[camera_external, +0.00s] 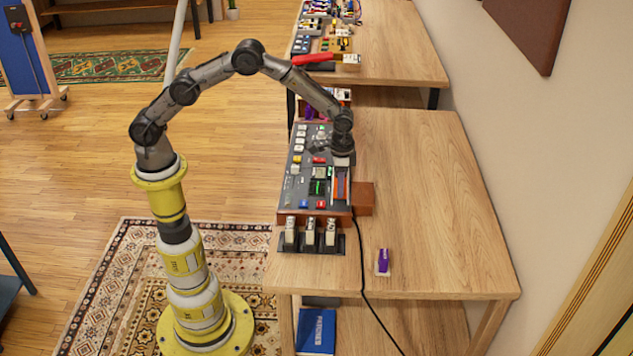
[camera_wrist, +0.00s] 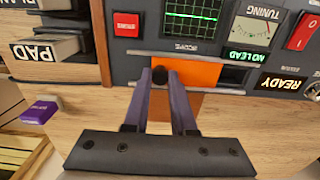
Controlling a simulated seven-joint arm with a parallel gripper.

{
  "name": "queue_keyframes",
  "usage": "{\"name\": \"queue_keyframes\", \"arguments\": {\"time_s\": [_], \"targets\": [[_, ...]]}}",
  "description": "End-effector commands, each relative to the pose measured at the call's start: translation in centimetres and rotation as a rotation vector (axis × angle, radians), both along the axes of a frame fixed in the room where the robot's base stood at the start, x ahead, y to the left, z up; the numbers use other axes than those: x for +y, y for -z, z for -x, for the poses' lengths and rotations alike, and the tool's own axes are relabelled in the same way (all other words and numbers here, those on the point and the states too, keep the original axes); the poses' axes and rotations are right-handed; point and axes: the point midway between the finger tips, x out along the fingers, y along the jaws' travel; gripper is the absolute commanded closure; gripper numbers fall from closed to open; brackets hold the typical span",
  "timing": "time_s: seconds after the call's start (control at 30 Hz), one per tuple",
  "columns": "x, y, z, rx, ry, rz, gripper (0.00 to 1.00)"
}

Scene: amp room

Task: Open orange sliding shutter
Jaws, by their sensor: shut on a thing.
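The orange sliding shutter (camera_wrist: 200,73) sits in a dark slot near the edge of the grey control panel (camera_external: 297,172). It has a round black knob (camera_wrist: 160,76). In the wrist view, the two fingers of my gripper (camera_wrist: 160,80) are on either side of the knob and shut on it. The shutter fills much of the slot's visible length, with a dark stretch of slot at its right. In the external view my gripper (camera_external: 342,158) is low over the panel's right side and partly hides the shutter area.
Beside the shutter are a red button (camera_wrist: 127,24), a green-lined screen (camera_wrist: 193,16), a tuning meter (camera_wrist: 252,32) and a red switch (camera_wrist: 305,31). Several pedal-like blocks (camera_external: 310,237) stand at the panel's front. A purple item (camera_external: 383,261) and black cable (camera_external: 364,280) lie on the table.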

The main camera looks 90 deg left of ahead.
Motion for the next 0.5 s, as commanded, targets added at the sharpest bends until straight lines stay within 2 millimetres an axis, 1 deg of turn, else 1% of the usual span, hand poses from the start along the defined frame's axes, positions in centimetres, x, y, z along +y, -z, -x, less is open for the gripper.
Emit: {"name": "queue_keyframes", "arguments": {"time_s": [0.03,0.13,0.2,0.43,0.47,0.5], "targets": [[-1.1,-0.2,-0.1,-0.003,0.004,0.0,1.0],[-2.1,-0.2,0.0,-0.002,0.002,0.0,1.0],[-2.4,-0.1,0.0,-0.002,0.001,0.0,1.0],[-2.3,-0.2,0.0,-0.003,0.0,0.0,1.0],[-2.3,-0.2,0.0,-0.003,0.0,0.0,0.74],[-2.3,-0.2,0.0,-0.003,0.0,0.0,0.67]]}}
